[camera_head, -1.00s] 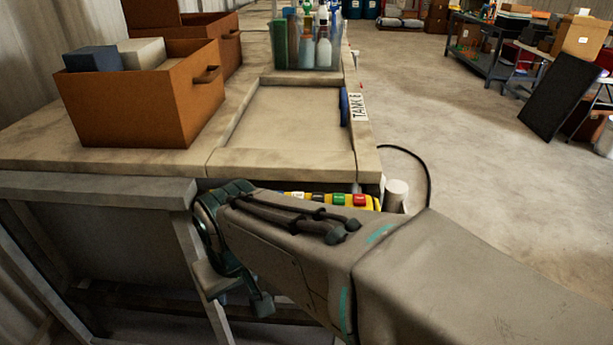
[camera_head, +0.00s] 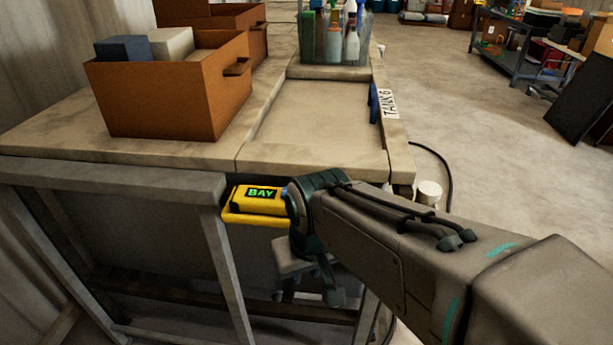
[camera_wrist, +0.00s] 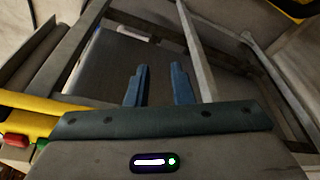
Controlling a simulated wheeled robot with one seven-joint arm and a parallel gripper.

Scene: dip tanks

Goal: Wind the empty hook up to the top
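A yellow control box (camera_head: 262,198) with a green-lit display reading "BAY" shows at the near edge of the bench, just left of my arm, which hides the rest of it. In the wrist view a yellow part of it (camera_wrist: 32,118) lies at the left, with a red button (camera_wrist: 17,140) and a green button at its lower edge. My gripper (camera_wrist: 160,85) has its two blue fingers apart with nothing between them. In the head view my gripper is low in front of the bench, mostly hidden by my arm. No hook is in view.
The bench top holds a tank lid marked "TANK 6" (camera_head: 388,103), an orange-brown box (camera_head: 165,105) with blocks, and a bin of bottles (camera_head: 335,40). Grey frame legs (camera_head: 228,270) stand below. A black cable runs at the right; the floor there is open.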

